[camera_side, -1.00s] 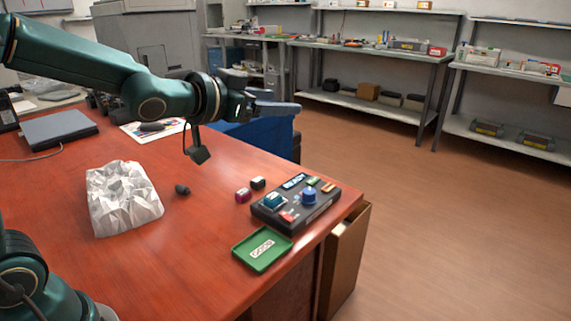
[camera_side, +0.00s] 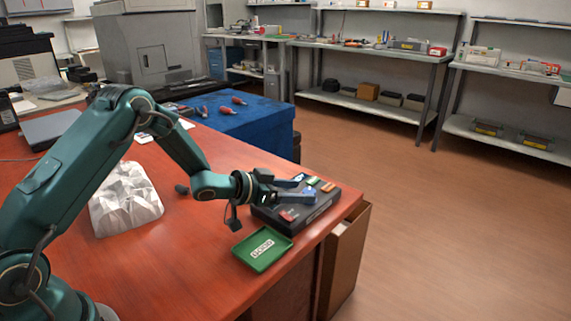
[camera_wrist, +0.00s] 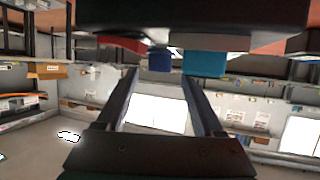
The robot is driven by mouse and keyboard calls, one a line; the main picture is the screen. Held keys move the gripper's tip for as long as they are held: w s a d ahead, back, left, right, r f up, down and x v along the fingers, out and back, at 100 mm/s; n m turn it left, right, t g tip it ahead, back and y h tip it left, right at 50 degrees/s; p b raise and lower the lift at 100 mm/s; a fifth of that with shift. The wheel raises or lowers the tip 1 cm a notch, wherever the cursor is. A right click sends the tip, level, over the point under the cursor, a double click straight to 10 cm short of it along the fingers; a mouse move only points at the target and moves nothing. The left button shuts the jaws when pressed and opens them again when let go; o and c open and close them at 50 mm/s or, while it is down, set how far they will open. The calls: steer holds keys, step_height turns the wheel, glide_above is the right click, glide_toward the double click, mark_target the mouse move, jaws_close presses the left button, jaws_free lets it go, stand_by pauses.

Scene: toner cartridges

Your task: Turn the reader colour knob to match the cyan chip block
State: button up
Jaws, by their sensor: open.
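The black reader box (camera_side: 318,208) sits at the right front corner of the red desk. Its blue knob (camera_wrist: 159,60) shows in the wrist view, between the tips of my gripper's fingers (camera_wrist: 160,76) in the picture. My gripper (camera_side: 297,191) is open and low over the reader in the side view, where its fingers hide much of the knob. I cannot tell whether they touch it. The cyan chip block (camera_wrist: 204,63) is just right of the knob in the wrist view, by the right fingertip; my gripper hides it in the side view. A red part (camera_wrist: 122,43) shows at left.
A green tray (camera_side: 240,252) with a printed label lies in front of the reader. A blue bin (camera_side: 245,122) with red-handled tools stands behind the desk.

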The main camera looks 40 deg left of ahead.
mark_target(308, 191)
steer(key=shift+x, duration=2)
jaws_close()
